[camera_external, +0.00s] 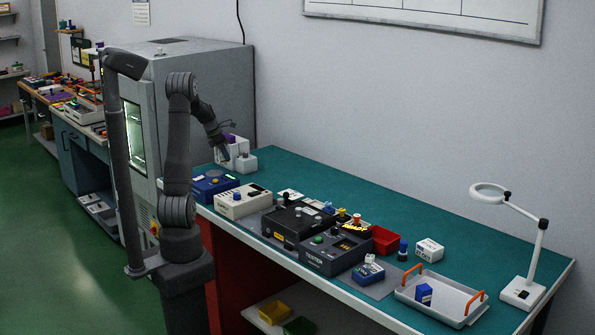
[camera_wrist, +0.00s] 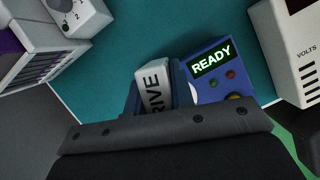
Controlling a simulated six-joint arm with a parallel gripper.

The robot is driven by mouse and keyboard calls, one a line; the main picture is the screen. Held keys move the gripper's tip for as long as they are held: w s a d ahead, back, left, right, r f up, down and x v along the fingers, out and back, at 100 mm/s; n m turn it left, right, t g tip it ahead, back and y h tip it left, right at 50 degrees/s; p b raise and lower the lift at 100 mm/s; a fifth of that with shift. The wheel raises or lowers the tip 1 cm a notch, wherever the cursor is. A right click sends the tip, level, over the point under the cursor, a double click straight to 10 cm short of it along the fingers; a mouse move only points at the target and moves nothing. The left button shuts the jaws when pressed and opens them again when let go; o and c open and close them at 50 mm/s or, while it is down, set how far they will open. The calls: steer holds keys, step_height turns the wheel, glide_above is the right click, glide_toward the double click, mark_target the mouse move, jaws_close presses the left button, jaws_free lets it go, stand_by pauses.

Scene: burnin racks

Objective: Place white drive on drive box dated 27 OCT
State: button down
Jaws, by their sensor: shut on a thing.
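My gripper (camera_external: 225,152) is at the far left end of the bench, above the area by the blue device. In the wrist view its dark blue jaws (camera_wrist: 157,92) are shut on a white drive (camera_wrist: 153,86) with dark letters ending in "RIVE". The drive's lower part is hidden by the gripper body. I cannot make it out in the external view. No date "27 OCT" is readable, so I cannot tell which box carries it. A white box with printing (camera_external: 430,250) and a blue-and-white box (camera_external: 368,269) stand toward the right of the bench.
A blue device reading READY (camera_wrist: 212,66) is just beside the held drive; a white VOLTS meter (camera_wrist: 290,45) is right of it. A white-and-purple rack (camera_wrist: 30,58) is at left. Black testers (camera_external: 335,252), a red bin (camera_external: 384,239) and a tray (camera_external: 455,305) lie farther right.

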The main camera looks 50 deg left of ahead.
steer(key=w+d+r+m, duration=0.1)
steer(key=w+d, duration=0.7)
steer(key=d, duration=0.3)
steer(key=w+d+m+g+h, duration=0.1)
steer(key=w+d+m, duration=0.1)
steer(key=w+d, duration=0.75)
steer(key=w+d+r+m, duration=0.1)
steer(key=w+d, duration=0.4)
steer(key=d, duration=0.8)
steer(key=s+d+r+m+g+h, duration=0.1)
steer(key=d+m, duration=0.1)
steer(key=d, duration=1.8)
steer(key=s+d+m, duration=0.2)
steer(key=d, duration=1.8)
steer(key=s+d+m, duration=0.1)
steer(key=s+d, duration=0.4)
steer(key=d, duration=0.3)
steer(key=s+d+r, duration=0.1)
steer(key=s+d, duration=0.4)
steer(key=d, duration=0.3)
steer(key=s+d+m, duration=0.1)
steer(key=s+d, duration=0.3)
steer(key=d, duration=0.4)
glide_above(430, 243)
steer(key=a, duration=0.2)
steer(key=shift+h, duration=0.4)
steer(key=f, duration=0.6)
steer(key=shift+s+d+f, duration=0.2)
steer(key=shift+s+f, duration=0.15)
steer(key=shift+f, duration=2)
